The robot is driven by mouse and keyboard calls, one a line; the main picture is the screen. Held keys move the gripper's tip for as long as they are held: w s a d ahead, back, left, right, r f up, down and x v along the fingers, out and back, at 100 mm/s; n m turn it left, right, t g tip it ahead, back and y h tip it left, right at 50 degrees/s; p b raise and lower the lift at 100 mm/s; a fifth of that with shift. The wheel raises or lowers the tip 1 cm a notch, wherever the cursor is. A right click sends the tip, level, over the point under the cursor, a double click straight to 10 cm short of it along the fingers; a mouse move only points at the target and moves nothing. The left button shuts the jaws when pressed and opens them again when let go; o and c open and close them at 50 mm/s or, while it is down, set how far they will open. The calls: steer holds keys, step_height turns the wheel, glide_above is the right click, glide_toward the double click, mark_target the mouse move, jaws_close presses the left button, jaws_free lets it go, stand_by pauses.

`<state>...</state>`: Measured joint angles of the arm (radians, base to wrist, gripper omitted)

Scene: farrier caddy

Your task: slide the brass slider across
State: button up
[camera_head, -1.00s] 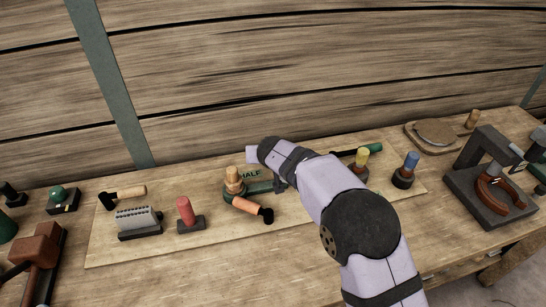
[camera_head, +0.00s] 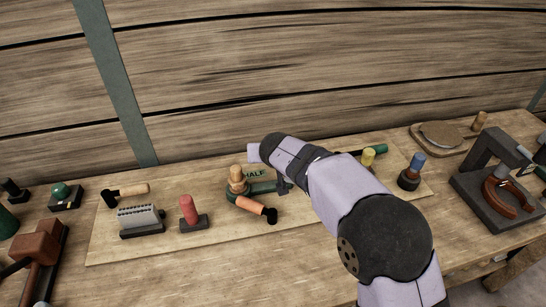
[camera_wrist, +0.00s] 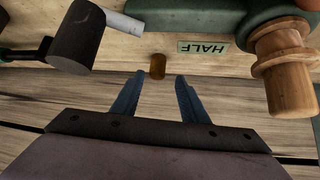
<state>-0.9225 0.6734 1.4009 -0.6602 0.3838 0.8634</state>
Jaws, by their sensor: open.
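A small brass-brown cylinder (camera_wrist: 157,66), which looks like the brass slider's knob, shows in the wrist view beside the HALF label (camera_wrist: 204,47). My gripper (camera_wrist: 160,78) is open, with its blue fingertips on either side of the knob and a gap left to each. I cannot tell whether the fingertips are level with it. In the head view my gripper (camera_head: 283,186) is over the board near the green fixture (camera_head: 262,188); the knob does not show clearly there, and my arm covers part of the area.
A turned wooden peg (camera_wrist: 284,70) stands on the green fixture close by. Red (camera_head: 188,209), yellow (camera_head: 368,157) and blue (camera_head: 418,162) handles stand on the bench.

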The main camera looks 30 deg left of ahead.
steer(key=shift+b+v, duration=0.3)
steer(key=shift+v, duration=1.4)
